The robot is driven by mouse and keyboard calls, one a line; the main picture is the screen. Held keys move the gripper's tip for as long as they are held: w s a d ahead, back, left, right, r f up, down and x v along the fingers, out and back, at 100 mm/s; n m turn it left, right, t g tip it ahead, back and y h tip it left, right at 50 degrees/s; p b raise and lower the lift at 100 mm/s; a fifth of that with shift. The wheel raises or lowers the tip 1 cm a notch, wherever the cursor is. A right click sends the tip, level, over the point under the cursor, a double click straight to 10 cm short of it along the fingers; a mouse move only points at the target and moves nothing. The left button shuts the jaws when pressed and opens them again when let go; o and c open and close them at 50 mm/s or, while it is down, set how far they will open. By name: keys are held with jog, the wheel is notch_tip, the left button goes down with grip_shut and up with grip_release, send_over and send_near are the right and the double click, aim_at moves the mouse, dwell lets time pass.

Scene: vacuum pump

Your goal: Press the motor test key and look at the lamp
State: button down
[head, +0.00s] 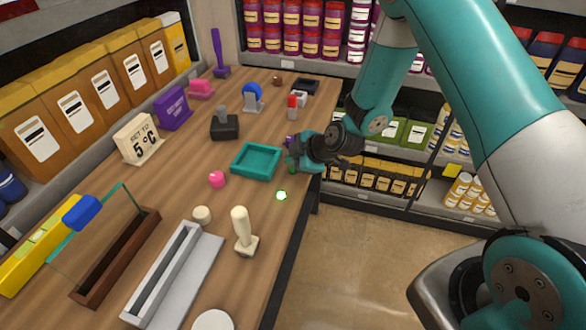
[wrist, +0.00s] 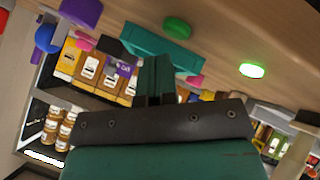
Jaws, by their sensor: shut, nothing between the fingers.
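A small round lamp (head: 281,195) on the bench glows bright whitish green. It also shows lit, with a green rim, in the wrist view (wrist: 252,70). A green round button (wrist: 178,28), which looks like the motor test key, shows beyond my fingertips in the wrist view. In the head view my gripper mostly hides that spot. My gripper (head: 292,158) is at the bench's right edge, beside the teal tray (head: 236,161). Its fingers (wrist: 156,62) are shut and empty. In the wrist view the fingertips appear apart from the button; contact cannot be told.
A red-topped piece (head: 292,106) stands farther back. A grey channel (head: 158,285) and a brown rack (head: 95,280) lie at the front left.

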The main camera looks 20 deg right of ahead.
jog(key=shift+f+b, duration=0.45)
jog(key=shift+b, duration=0.3)
jog(key=shift+f+b, duration=0.35)
jog(key=shift+b, duration=0.1)
dwell(0.5)
jog(key=shift+r, duration=0.1)
jog(key=shift+r+p, duration=0.3)
jog(key=shift+r, duration=0.4)
jog(key=shift+r, duration=0.1)
jog(key=shift+r+p, duration=1.3)
jog(key=shift+r, duration=1.1)
